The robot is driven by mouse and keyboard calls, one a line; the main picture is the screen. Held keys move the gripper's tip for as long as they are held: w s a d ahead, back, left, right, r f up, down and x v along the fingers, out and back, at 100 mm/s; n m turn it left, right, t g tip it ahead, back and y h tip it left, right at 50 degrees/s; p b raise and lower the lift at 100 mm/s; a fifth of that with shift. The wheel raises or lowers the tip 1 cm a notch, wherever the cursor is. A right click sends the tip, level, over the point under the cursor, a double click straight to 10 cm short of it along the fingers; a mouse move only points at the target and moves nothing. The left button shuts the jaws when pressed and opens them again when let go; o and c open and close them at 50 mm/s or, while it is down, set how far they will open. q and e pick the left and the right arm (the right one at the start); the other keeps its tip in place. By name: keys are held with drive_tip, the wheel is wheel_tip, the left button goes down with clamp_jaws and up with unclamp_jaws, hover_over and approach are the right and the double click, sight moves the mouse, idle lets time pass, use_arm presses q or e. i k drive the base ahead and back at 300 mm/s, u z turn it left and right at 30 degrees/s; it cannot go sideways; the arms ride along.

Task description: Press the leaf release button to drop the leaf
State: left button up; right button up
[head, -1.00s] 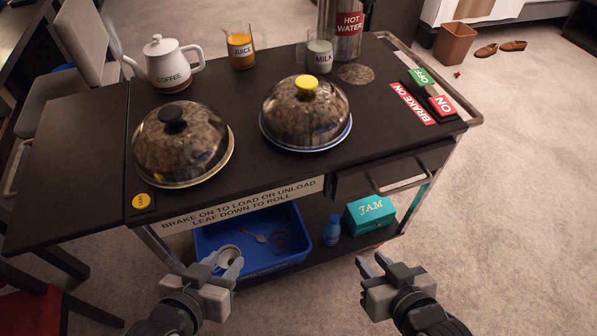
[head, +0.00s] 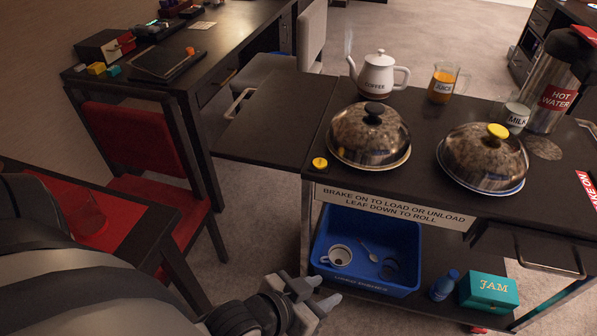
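The yellow leaf release button (head: 320,163) sits on a small black base at the cart top's front edge, by the seam with the leaf. The leaf (head: 270,122) is raised, level with the cart top, and extends to the left with nothing on it. My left gripper (head: 322,291) is low in front of the cart, below and well short of the button. Its two fingers are apart with nothing between them. My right gripper is out of view.
Two domed plates (head: 369,137) (head: 483,159), a coffee pot (head: 378,76), juice (head: 442,84), milk (head: 516,118) and a hot water flask (head: 553,95) stand on the cart. A blue bin (head: 366,283) and jam box (head: 489,291) are below. A red chair (head: 128,145) stands left.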

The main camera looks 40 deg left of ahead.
sight(320, 163)
drive_tip(key=u, duration=0.2)
drive_tip(key=i, duration=0.4)
drive_tip(key=u, duration=2.3)
drive_tip(key=k, duration=0.55)
drive_tip(key=z, duration=0.25)
drive_tip(key=i, duration=0.5)
drive_tip(key=u, duration=0.05)
